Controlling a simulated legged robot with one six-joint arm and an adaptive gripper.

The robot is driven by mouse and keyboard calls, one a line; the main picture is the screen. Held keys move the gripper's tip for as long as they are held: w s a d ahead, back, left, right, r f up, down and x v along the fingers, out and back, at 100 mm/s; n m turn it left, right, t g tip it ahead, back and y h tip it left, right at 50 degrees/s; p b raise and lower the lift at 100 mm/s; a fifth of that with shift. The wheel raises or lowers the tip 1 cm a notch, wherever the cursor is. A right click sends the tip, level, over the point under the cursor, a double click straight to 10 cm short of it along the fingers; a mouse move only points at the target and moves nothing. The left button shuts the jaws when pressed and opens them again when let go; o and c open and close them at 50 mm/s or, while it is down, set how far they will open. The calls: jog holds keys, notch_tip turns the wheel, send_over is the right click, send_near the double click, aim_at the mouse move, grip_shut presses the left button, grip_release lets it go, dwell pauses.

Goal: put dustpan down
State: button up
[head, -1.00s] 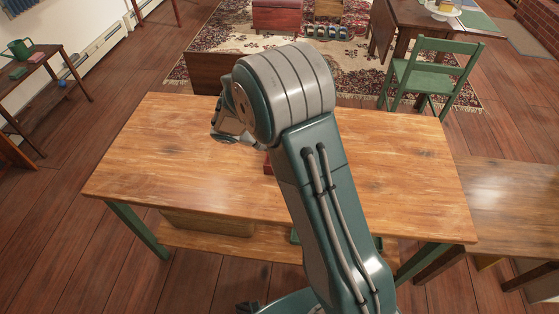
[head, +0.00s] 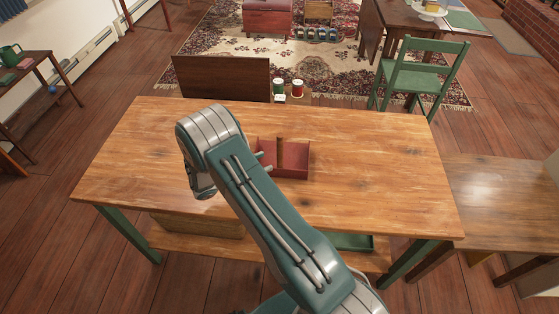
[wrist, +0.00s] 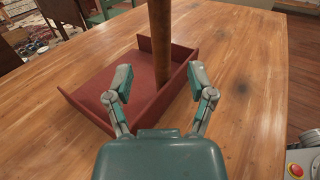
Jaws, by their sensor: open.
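The dustpan (head: 290,172) is a red tray with a brown wooden handle, resting on the wooden table (head: 380,150). In the wrist view the red dustpan (wrist: 105,87) sits flat on the tabletop, with its handle standing up between and beyond my fingers. My gripper (wrist: 158,85) is open, with its two fingers spread apart and nothing held between them.
The tabletop around the dustpan is clear. A dark wooden box (head: 220,78) and red and green spools (head: 288,88) stand beyond the table's far edge. A green chair (head: 425,75) is at the back right. A lower bench (head: 505,195) adjoins on the right.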

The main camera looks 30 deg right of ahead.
aim_at(280, 157)
jog(key=d, duration=0.6)
jog(key=shift+f, duration=0.2)
jog(key=shift+c, duration=0.4)
grip_shut()
